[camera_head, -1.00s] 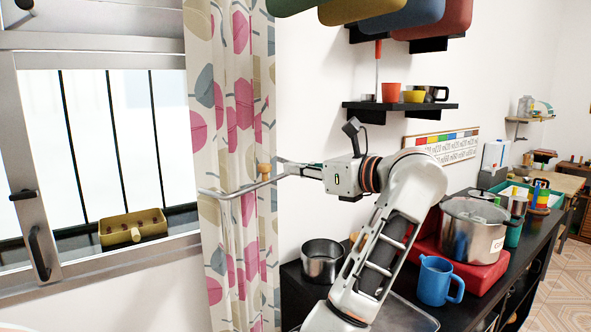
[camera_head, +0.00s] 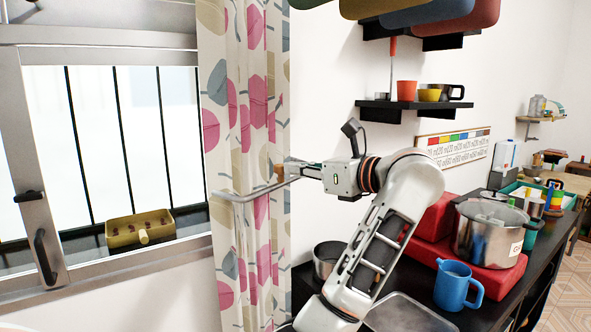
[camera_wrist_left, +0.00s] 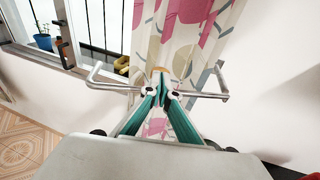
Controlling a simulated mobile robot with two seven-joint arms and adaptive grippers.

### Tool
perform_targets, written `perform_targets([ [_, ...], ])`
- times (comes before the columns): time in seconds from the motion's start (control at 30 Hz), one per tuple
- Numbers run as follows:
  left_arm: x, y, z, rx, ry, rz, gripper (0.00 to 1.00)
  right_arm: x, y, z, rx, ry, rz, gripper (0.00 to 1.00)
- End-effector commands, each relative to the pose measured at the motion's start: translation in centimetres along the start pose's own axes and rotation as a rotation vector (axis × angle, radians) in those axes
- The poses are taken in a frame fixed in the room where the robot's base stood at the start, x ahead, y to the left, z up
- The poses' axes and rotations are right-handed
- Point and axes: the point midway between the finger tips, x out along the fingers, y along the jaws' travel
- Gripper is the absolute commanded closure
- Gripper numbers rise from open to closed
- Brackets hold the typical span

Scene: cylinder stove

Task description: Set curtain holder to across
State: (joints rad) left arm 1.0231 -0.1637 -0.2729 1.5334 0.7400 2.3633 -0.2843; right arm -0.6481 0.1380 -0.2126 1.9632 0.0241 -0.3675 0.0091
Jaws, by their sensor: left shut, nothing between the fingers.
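The curtain holder (camera_head: 245,196) is a thin metal bar that runs across the front of the patterned curtain (camera_head: 243,100), with a bent end at the left. It also shows in the left wrist view (camera_wrist_left: 111,86), stretching to both sides of the fingers. A small brown-orange knob (camera_head: 279,172) shows near the bar. My left gripper (camera_head: 294,162) is at the right part of the bar, close to the knob. In the left wrist view its teal fingers (camera_wrist_left: 161,80) are shut, with tips close to the knob and curtain. I cannot tell whether they touch. My right gripper is not in view.
A barred window with a yellow planter (camera_head: 141,229) is at the left. A dark counter at the right holds a steel pot (camera_head: 488,232), a blue jug (camera_head: 456,285) and a red box (camera_head: 437,217). A shelf (camera_head: 412,106) with cups hangs above my arm.

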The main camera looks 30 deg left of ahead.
Motion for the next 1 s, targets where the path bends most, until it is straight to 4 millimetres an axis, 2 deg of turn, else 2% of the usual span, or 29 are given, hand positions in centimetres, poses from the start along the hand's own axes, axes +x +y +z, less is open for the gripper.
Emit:
perform_targets([
  [0.17, 0.2, 0.1, 0.0, 0.001, 0.001, -0.008, 1.00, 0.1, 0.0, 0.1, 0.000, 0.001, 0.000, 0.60],
  [0.37, 2.0, 0.7, -0.2, 0.011, 0.006, -0.092, 1.00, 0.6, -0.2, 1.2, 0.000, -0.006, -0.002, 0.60],
  [0.6, 6.3, 1.5, 0.7, 0.017, 0.000, -0.135, 1.00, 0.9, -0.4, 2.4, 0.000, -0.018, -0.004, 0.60],
  [0.7, 7.2, 1.6, 0.8, 0.016, 0.000, -0.136, 1.00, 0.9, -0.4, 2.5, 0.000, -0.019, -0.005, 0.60],
  [1.0, 7.5, 1.6, 1.0, 0.016, -0.001, -0.136, 1.00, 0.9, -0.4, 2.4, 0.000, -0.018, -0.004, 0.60],
])
